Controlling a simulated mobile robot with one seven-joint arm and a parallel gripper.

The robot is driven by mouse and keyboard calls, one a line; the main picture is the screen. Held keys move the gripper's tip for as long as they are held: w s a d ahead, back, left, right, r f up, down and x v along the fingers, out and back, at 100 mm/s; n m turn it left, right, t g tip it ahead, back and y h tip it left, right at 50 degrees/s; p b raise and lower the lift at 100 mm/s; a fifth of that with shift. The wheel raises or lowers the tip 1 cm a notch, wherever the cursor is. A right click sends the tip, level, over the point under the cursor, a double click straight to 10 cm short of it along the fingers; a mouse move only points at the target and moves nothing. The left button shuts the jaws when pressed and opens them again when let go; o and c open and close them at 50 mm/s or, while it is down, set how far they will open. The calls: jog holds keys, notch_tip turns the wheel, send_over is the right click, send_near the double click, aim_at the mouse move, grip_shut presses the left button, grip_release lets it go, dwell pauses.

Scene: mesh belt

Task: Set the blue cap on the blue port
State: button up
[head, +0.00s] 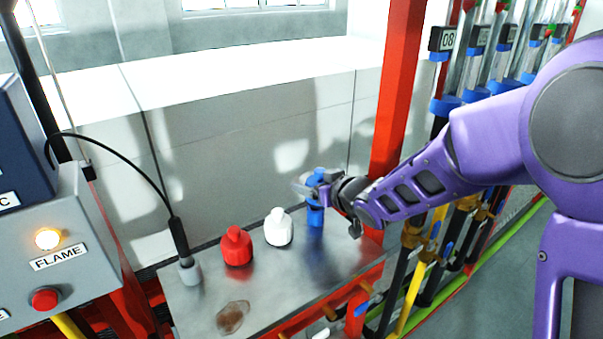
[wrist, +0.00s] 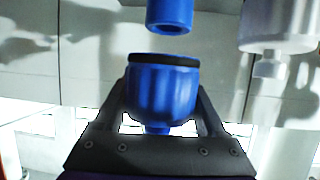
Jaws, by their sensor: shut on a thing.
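The blue cap (wrist: 163,92) is between the two fingers of my gripper (wrist: 163,85) in the wrist view, which looks upside down. A black ring lines its rim, which faces the blue port (wrist: 169,12). A narrow gap shows between cap and port, and the two are roughly in line. In the head view the blue port (head: 315,216) stands upright on the metal table, with my gripper (head: 318,180) and the blue cap (head: 317,176) just above it. My gripper partly hides the cap there.
A white capped port (head: 278,228) stands close left of the blue port, and a red one (head: 236,246) further left. A probe with a black cable (head: 180,237) stands at the metal table's (head: 290,285) left end. A red post (head: 398,90) rises behind my gripper.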

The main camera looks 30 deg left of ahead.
aim_at(310, 201)
jog(key=shift+w+a, duration=0.2)
jog(key=shift+a, duration=0.3)
jog(key=shift+f+b, duration=2.1)
jog(key=shift+f, duration=0.75)
jog(key=shift+f+b, duration=0.2)
jog(key=shift+b, duration=0.1)
jog(key=shift+r, duration=0.2)
jog(key=shift+r+p, duration=0.7)
jog(key=shift+d+f+b, duration=0.1)
jog(key=shift+f+b, duration=0.6)
jog(key=shift+f, duration=0.1)
jog(key=shift+r+p, duration=0.55)
jog(key=shift+r, duration=0.2)
jog(key=shift+f+b, duration=0.75)
jog(key=shift+f, duration=0.05)
dwell(0.8)
